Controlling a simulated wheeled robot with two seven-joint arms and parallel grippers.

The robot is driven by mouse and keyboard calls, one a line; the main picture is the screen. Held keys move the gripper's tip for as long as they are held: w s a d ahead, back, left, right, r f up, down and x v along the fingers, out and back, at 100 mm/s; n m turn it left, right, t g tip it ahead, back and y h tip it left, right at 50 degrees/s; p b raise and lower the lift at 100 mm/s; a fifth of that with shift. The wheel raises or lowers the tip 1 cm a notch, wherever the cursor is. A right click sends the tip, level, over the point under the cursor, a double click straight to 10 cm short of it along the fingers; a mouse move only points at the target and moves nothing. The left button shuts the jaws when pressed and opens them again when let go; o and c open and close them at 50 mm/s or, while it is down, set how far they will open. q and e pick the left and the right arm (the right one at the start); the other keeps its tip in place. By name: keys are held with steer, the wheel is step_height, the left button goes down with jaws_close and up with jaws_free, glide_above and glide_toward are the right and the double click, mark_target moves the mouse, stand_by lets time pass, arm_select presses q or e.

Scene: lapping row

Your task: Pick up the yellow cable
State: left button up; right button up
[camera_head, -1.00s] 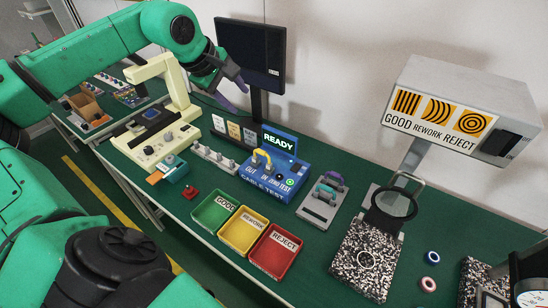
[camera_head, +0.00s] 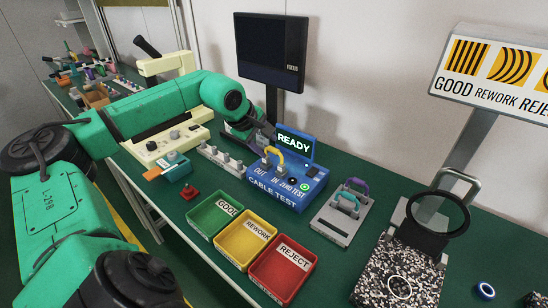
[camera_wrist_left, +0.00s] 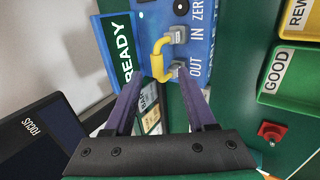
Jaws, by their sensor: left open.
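The yellow cable (camera_head: 273,151) is a short bent loop, plugged by grey connectors into the top of the blue cable test box (camera_head: 290,187). In the left wrist view the yellow cable (camera_wrist_left: 158,57) lies just ahead of the fingertips. My left gripper (camera_head: 262,141) is open, with purple fingers, close behind the cable in the head view. In the left wrist view the fingers of my left gripper (camera_wrist_left: 160,76) stand apart around the near side of the cable; I cannot tell whether they touch it. My right gripper is not in view.
A READY screen (camera_head: 293,142) stands on the box. Green (camera_head: 203,228), yellow (camera_head: 236,253) and red (camera_head: 270,280) trays sit in front. A grey rack (camera_head: 335,228) with purple and teal cables is to the right. A monitor (camera_head: 270,50) rises behind my gripper.

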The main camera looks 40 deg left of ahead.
mark_target(277, 154)
arm_select(q)
steer(key=x, duration=0.2)
steer(key=shift+w+f, duration=0.25)
steer(key=shift+w, duration=0.1)
steer(key=p+x, duration=0.2)
steer(key=x, duration=0.2)
steer(key=shift+w+d+f, duration=0.15)
steer(key=shift+w+f, duration=0.1)
steer(key=shift+f, duration=0.05)
steer(key=shift+w+f, duration=0.2)
steer(key=shift+f, duration=0.15)
steer(key=shift+s+r, duration=0.1)
jaws_close()
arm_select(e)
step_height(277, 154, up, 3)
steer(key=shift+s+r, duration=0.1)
